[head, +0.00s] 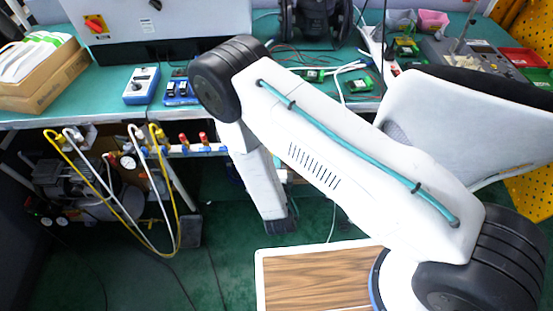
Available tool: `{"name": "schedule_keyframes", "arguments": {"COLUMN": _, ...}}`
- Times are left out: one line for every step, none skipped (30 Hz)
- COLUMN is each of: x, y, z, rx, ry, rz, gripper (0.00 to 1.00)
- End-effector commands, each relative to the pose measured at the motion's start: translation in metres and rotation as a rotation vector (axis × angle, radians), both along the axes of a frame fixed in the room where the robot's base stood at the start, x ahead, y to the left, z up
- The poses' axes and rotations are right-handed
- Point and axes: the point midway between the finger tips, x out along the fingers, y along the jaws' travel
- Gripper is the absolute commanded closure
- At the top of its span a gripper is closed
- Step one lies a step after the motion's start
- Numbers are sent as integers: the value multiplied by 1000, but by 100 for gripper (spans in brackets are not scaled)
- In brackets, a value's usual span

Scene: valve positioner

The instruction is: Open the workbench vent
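I cannot single out the vent for certain. Under the front edge of the workbench (60,122), at left, a row of small fittings includes two red-topped valves (193,139) on a pale pipe. Yellow and white hoses (140,235) loop down from fittings beside them, near a round gauge (129,161). The handles are too small to tell their positions. My white arm crosses the picture from lower right to upper middle, its black joint over the bench edge, right of the valves. My gripper is not visible.
The bench top holds a blue meter (141,85), cardboard boxes (45,80), cables and circuit boards. A white chair (465,120) stands at right. A compressor-like machine (65,185) sits under the bench at left. Green floor (215,265) is open in front, with thin cables.

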Motion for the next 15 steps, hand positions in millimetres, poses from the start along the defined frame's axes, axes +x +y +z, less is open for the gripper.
{"name": "schedule_keyframes", "arguments": {"x": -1, "y": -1, "z": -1, "rx": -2, "ry": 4, "rz": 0, "gripper": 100}}
{"name": "schedule_keyframes", "arguments": {"x": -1, "y": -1, "z": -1, "rx": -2, "ry": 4, "rz": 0, "gripper": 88}}
{"name": "schedule_keyframes", "arguments": {"x": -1, "y": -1, "z": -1, "rx": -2, "ry": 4, "rz": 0, "gripper": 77}}
{"name": "schedule_keyframes", "arguments": {"x": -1, "y": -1, "z": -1, "rx": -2, "ry": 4, "rz": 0, "gripper": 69}}
{"name": "schedule_keyframes", "arguments": {"x": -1, "y": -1, "z": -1, "rx": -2, "ry": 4, "rz": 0, "gripper": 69}}
{"name": "schedule_keyframes", "arguments": {"x": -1, "y": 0, "z": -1, "rx": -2, "ry": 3, "rz": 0, "gripper": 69}}
{"name": "schedule_keyframes", "arguments": {"x": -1, "y": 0, "z": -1, "rx": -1, "ry": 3, "rz": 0, "gripper": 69}}
{"name": "schedule_keyframes", "arguments": {"x": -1, "y": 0, "z": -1, "rx": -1, "ry": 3, "rz": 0, "gripper": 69}}
{"name": "schedule_keyframes", "arguments": {"x": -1, "y": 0, "z": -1, "rx": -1, "ry": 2, "rz": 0, "gripper": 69}}
{"name": "schedule_keyframes", "arguments": {"x": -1, "y": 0, "z": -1, "rx": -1, "ry": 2, "rz": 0, "gripper": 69}}
{"name": "schedule_keyframes", "arguments": {"x": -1, "y": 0, "z": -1, "rx": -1, "ry": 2, "rz": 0, "gripper": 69}}
{"name": "schedule_keyframes", "arguments": {"x": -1, "y": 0, "z": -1, "rx": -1, "ry": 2, "rz": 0, "gripper": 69}}
{"name": "schedule_keyframes", "arguments": {"x": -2, "y": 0, "z": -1, "rx": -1, "ry": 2, "rz": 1, "gripper": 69}}
{"name": "schedule_keyframes", "arguments": {"x": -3, "y": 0, "z": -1, "rx": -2, "ry": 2, "rz": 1, "gripper": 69}}
{"name": "schedule_keyframes", "arguments": {"x": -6, "y": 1, "z": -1, "rx": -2, "ry": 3, "rz": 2, "gripper": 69}}
